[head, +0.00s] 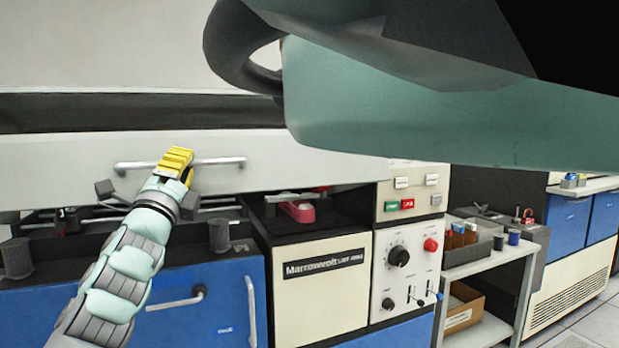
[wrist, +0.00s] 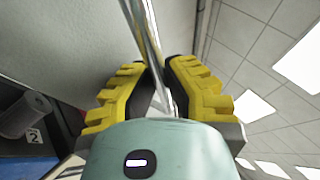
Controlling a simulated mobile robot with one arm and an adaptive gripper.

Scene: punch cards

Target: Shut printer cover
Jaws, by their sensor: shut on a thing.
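The printer cover (head: 290,158) is a long pale panel across the left and middle of the head view. Its lower edge stands above the printer's dark inner parts, so there is a gap beneath it. A metal bar handle (head: 222,161) runs along its front. My gripper (head: 177,160), with yellow finger pads, is at the middle of this handle. In the wrist view the yellow fingers (wrist: 157,92) are on both sides of the shiny handle bar (wrist: 143,38), shut on it. The part of the bar between the fingers is hidden in the head view.
Below are blue cabinet fronts (head: 185,310) and a cream unit labelled Marrowvolt (head: 322,300). A control panel (head: 402,265) with knobs and switches is beside it. A shelf cart (head: 490,275) with bottles stands right. A teal part of my body blocks the upper right.

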